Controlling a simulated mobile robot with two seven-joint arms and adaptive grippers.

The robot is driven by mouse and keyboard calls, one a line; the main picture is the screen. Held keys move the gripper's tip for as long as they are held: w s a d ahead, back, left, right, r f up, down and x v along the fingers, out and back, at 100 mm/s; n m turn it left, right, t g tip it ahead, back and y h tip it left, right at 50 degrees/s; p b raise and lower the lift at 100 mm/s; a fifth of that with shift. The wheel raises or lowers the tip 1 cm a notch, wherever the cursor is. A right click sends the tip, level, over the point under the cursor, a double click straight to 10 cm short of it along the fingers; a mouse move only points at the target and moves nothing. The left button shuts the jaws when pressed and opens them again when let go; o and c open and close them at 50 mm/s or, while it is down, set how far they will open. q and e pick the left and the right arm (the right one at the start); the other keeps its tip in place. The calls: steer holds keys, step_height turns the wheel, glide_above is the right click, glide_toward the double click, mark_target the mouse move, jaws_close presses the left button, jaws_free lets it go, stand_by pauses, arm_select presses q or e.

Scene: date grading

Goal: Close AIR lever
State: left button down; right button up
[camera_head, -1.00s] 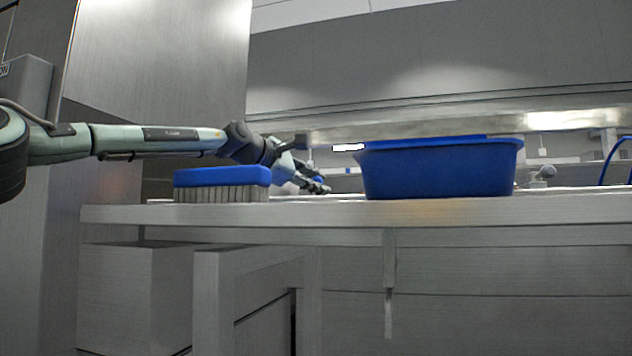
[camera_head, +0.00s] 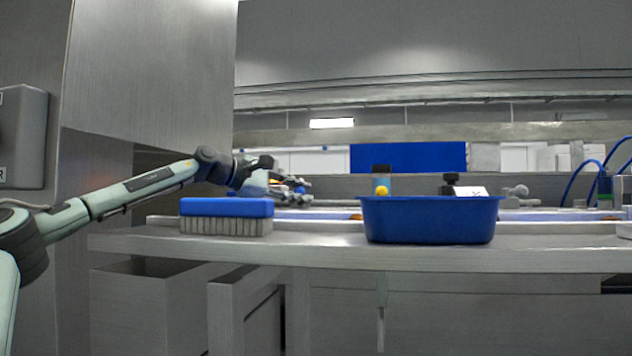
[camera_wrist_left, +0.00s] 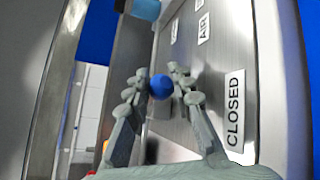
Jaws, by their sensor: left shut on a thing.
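A blue ball knob (camera_wrist_left: 160,87) sits between the fingertips of my left gripper (camera_wrist_left: 159,84) in the left wrist view. The fingers are shut on it from both sides. A metal panel beside it carries an "AIR" label (camera_wrist_left: 203,28) and a "CLOSED" label (camera_wrist_left: 235,110). The knob is to the left of the "CLOSED" label in that view. The lever's shaft is mostly hidden behind the knob and fingers. In the head view, my left gripper (camera_head: 300,188) is beyond the brush, above the bench; the knob is not clear there. My right gripper is not in view.
A blue-backed brush (camera_head: 226,207) stands at the bench's front left. A blue tub (camera_head: 430,222) holding a bottle and other items stands right of it. The bench front (camera_head: 330,255) is clear between them. Blue hoses (camera_head: 590,172) rise at the far right.

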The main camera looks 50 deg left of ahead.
arm_select(q)
steer(key=shift+s+a+f+m+h+p, duration=0.1)
steer(key=shift+s+a+m+h+p, duration=0.2)
steer(key=shift+a+m+h, duration=0.3)
steer(key=shift+s+m+h, duration=0.15)
steer(key=shift+m+h, duration=0.25)
steer(key=shift+h, duration=0.3)
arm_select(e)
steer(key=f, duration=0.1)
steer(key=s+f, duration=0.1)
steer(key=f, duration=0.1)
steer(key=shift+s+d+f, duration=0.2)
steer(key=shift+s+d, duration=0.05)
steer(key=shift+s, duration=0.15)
arm_select(q)
steer(key=c, duration=1.8)
jaws_free()
steer(key=shift+o, duration=1.2)
steer(key=shift+a, duration=0.1)
